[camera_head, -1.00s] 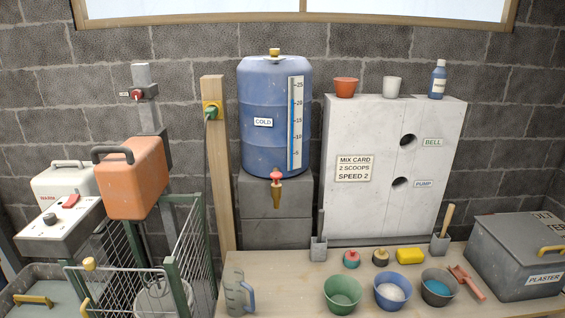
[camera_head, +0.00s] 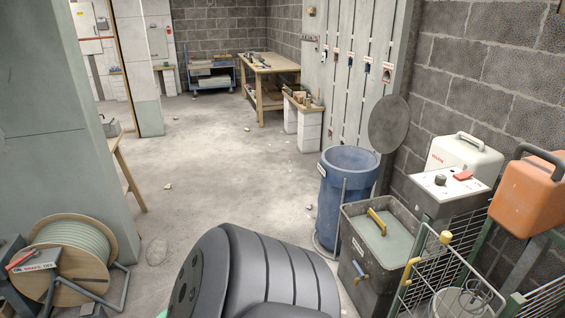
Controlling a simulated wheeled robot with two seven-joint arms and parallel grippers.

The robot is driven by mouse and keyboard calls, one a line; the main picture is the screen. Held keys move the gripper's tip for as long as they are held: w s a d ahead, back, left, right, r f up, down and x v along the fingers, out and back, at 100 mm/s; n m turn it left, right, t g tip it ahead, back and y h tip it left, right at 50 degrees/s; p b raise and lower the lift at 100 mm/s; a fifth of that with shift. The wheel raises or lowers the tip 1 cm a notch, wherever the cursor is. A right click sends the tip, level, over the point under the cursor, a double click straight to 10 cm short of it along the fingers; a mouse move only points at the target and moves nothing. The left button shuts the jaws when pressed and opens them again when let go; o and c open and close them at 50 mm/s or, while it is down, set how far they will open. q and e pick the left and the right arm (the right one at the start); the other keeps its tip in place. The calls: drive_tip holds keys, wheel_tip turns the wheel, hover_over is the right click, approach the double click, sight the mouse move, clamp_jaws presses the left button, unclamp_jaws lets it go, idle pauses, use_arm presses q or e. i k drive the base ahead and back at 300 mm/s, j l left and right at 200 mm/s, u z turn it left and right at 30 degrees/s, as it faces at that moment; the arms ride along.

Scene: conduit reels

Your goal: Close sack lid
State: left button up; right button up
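A round dark grey lid (camera_head: 389,123) stands up behind the bin's rim, tilted open near the wall. The bin carries a small label too small to read. Neither of my grippers is in view. A black rounded link at the bottom centre is part of my own arm, and it hides some floor in front of the bin.
A grey tub (camera_head: 377,283) with a yellow handle stands just in front of the bin. A wire cage (camera_head: 445,262) and an orange container (camera_head: 532,197) are at right. A conduit reel (camera_head: 72,258) stands at left.

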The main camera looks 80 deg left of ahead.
sight(390, 121)
drive_tip(key=j+u, duration=0.1)
drive_tip(key=u, duration=1.95)
drive_tip(key=i+j, duration=0.2)
drive_tip(key=i, duration=0.35)
drive_tip(key=i+j, duration=0.2)
drive_tip(key=i, duration=0.3)
drive_tip(key=i+j+z, duration=0.1)
drive_tip(key=i, duration=0.45)
drive_tip(key=j, duration=0.15)
